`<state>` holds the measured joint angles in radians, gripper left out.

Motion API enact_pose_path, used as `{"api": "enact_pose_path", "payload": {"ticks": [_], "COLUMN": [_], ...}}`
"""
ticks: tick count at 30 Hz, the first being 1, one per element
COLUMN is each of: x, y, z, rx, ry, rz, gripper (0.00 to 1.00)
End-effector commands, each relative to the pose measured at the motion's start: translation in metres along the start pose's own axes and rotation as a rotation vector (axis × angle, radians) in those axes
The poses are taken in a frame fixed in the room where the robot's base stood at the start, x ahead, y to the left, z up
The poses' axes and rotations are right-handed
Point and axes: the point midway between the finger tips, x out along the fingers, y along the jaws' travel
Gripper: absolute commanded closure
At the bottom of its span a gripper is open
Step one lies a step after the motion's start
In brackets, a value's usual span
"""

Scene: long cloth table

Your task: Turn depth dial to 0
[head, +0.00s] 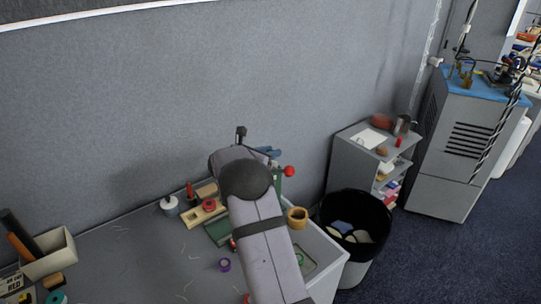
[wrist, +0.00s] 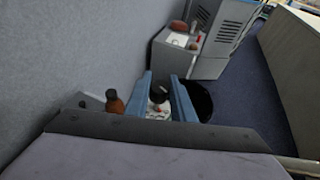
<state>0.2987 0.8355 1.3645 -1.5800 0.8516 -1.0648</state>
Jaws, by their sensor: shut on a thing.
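My gripper (wrist: 161,78) shows as two blue fingers in the wrist view, with a dark round knob (wrist: 158,96) between them. The knob seems to be the depth dial, and the fingers are closed on it. A pale part with small coloured marks sits just below it; I cannot read any number or pointer. In the head view my gripper (head: 268,152) is small and blue, behind my arm, beside a green machine (head: 277,183) with a red ball handle (head: 289,171). My arm hides most of the machine, and the dial cannot be made out there.
Wooden blocks, an orange ring (head: 297,217) and a purple tape roll (head: 224,265) lie on the table (head: 150,260). A black bin (head: 355,225) and grey shelf (head: 350,160) stand to the right. The wall (head: 150,110) is close behind.

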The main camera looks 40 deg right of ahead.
Motion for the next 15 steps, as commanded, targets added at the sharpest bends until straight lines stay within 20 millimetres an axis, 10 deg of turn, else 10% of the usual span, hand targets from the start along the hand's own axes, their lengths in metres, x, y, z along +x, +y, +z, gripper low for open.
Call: {"api": "enact_pose_path", "payload": {"ticks": [5, 6, 8, 15], "x": [-0.0005, -0.0005, -0.0005, -0.0002], "y": [0.0005, 0.0005, 0.0004, 0.0002], "z": [0.0018, 0.0019, 0.0017, 0.0007], "rx": [0.002, 0.002, 0.002, 0.001], "ry": [-0.002, -0.002, -0.001, 0.0], "rz": [0.0, 0.0, 0.0, -0.001], "gripper": [1.0, 0.71, 0.6, 0.6]}}
